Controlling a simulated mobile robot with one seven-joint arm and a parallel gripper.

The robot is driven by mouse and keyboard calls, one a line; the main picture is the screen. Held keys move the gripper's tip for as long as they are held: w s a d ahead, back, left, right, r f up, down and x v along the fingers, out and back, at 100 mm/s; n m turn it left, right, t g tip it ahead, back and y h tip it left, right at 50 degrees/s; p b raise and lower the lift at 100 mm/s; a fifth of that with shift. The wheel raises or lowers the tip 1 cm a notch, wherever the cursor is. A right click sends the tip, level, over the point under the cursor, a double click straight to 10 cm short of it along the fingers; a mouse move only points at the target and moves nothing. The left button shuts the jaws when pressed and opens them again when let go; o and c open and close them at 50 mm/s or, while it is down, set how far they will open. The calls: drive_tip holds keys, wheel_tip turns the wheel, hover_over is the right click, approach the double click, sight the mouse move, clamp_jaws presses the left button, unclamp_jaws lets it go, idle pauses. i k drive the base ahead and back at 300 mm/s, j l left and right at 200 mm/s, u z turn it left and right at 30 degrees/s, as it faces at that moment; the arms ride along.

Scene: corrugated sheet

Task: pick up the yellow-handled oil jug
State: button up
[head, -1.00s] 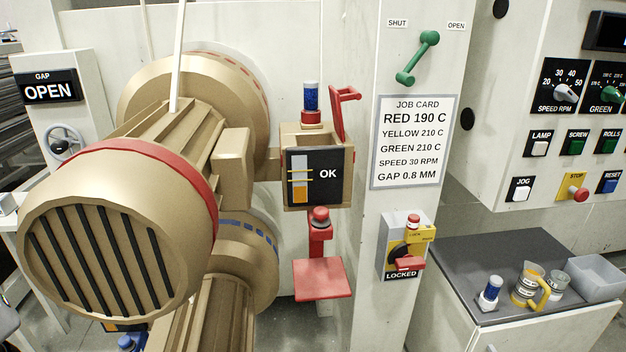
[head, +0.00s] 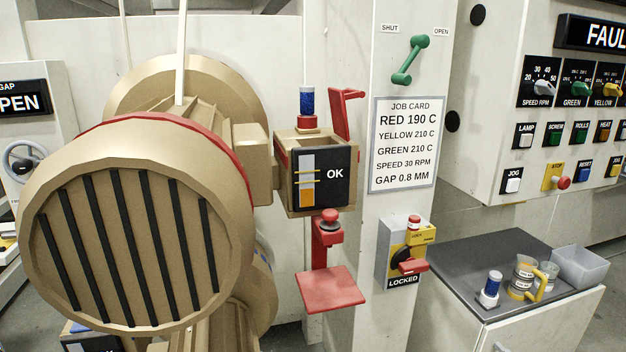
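The oil jug (head: 521,279) is a small clear jug with amber contents, a dark-marked label and a yellow handle (head: 541,288) on its right side. It stands upright on the dark top of a low cabinet (head: 470,262) at the lower right of the head view. A similar clear jug (head: 549,272) stands close behind it to the right, partly hidden by the yellow handle. My gripper is not in view.
A blue-and-white canister (head: 490,289) stands left of the jug, and a grey open bin (head: 580,266) stands to its right. A large tan motor (head: 130,240) fills the left. A red shelf (head: 326,289) and a lock box (head: 405,255) jut out nearer the cabinet. The cabinet top's left part is clear.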

sight(526, 269)
drive_tip(key=k+j+u, duration=0.15)
drive_tip(key=k+u, duration=0.2)
drive_tip(key=k, duration=0.3)
drive_tip(key=l+u, duration=0.1)
drive_tip(key=u, duration=0.65)
drive_tip(key=l+u, duration=0.15)
drive_tip(key=u, duration=0.25)
drive_tip(key=l, duration=1.35)
drive_tip(key=i+l, duration=0.15)
drive_tip(key=l, duration=2.5)
